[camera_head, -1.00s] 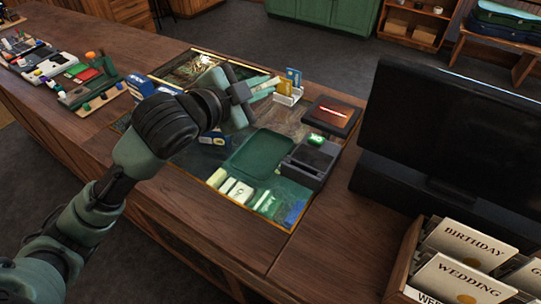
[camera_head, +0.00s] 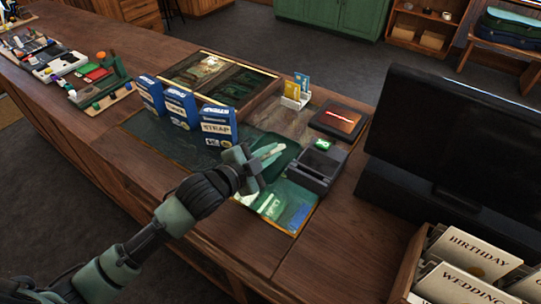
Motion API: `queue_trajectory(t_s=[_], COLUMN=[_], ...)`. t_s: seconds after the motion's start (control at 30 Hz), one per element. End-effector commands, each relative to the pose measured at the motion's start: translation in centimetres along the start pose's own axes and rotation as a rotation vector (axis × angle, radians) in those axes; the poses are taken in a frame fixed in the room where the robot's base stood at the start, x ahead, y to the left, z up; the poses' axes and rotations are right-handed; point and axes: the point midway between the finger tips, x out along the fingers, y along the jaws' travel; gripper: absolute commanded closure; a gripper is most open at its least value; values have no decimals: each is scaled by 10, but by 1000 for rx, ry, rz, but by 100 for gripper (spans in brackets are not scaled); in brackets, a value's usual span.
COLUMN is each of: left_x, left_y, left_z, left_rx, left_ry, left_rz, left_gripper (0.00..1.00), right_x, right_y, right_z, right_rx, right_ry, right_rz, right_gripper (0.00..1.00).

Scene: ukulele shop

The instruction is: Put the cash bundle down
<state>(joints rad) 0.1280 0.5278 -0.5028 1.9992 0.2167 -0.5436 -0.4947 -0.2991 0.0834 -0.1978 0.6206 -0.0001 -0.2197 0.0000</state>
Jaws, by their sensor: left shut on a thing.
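My left gripper (camera_head: 266,160) is shut on the cash bundle (camera_head: 271,152), a small pale strip that shows between the fingers. It is over the dark green tray (camera_head: 287,157) on the glass-topped counter. The gripper and wrist hide much of the tray. I cannot tell whether the bundle touches the tray. My right gripper is not in view.
A dark card terminal (camera_head: 317,166) stands just right of the tray. Blue strap boxes (camera_head: 218,127) stand to the left. A card holder (camera_head: 296,95) and a dark display pad (camera_head: 339,120) are behind. A big black monitor (camera_head: 455,140) is at right.

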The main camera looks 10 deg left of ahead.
Motion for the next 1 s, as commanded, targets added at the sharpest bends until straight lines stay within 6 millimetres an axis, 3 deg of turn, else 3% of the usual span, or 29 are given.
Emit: queue_trajectory(t_s=[0.13, 0.5, 0.6, 1.0], left_x=[4, 5, 5, 2], left_y=[11, 14, 14, 11], left_z=[10, 13, 12, 10], left_rx=[0, 1, 1, 1], left_ry=[0, 1, 1, 0], left_rz=[0, 0, 0, 0], left_gripper=[100, 100, 68, 68], right_x=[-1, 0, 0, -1], right_y=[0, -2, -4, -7], right_z=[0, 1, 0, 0], right_rx=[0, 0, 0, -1], right_ry=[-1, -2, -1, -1], right_rz=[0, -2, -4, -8], right_gripper=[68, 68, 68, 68])
